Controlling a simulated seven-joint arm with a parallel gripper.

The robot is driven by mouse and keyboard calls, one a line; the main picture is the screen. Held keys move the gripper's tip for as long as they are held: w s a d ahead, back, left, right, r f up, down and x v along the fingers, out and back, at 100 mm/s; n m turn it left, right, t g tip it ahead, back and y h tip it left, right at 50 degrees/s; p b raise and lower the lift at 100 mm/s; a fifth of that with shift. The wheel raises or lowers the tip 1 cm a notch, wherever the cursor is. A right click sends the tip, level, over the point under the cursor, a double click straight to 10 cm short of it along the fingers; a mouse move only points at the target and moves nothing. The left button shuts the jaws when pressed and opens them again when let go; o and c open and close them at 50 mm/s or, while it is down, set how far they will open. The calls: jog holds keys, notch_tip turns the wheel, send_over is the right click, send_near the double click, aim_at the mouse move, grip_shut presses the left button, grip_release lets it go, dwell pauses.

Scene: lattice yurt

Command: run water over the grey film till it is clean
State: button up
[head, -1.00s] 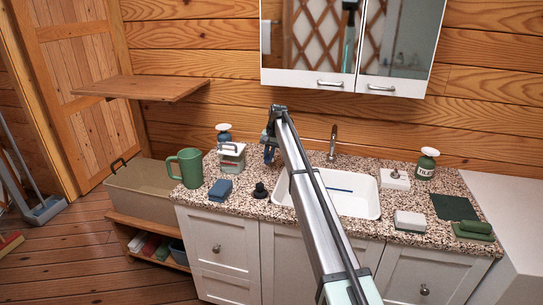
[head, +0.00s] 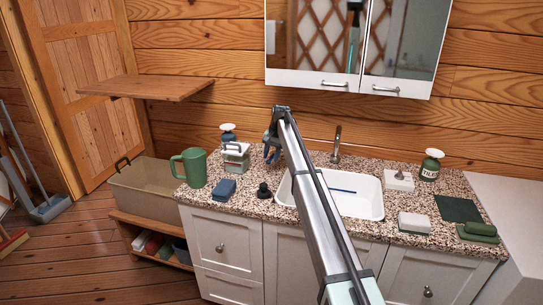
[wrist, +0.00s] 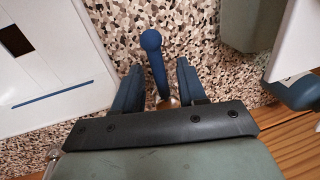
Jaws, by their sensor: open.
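The white sink basin (head: 365,200) is set in the speckled counter, partly hidden behind my arm. A thin blue strip (wrist: 52,95) and a dark square (wrist: 15,41) show in the basin in the wrist view. I cannot make out a grey film on the visible part. A metal tap (head: 336,143) stands behind the basin. A blue lever with a round knob (wrist: 151,40) rises beside the basin in the wrist view. My gripper (wrist: 158,80) is open, with one finger on each side of the lever; whether they touch it I cannot tell. My gripper (head: 271,152) also shows left of the tap.
Left of the basin stand a green mug (head: 189,168), a lidded container (head: 236,156), a blue sponge (head: 222,190) and a black stopper (head: 264,191). Right are white blocks (head: 414,222), a bottle (head: 430,166) and a green cloth (head: 458,208). A mirrored cabinet (head: 350,75) hangs above.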

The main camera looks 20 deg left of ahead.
jog(key=shift+r, duration=0.1)
notch_tip(320, 180, up, 13)
jog(key=d, duration=0.2)
jog(key=shift+d+r, duration=0.15)
jog(key=shift+d, duration=0.2)
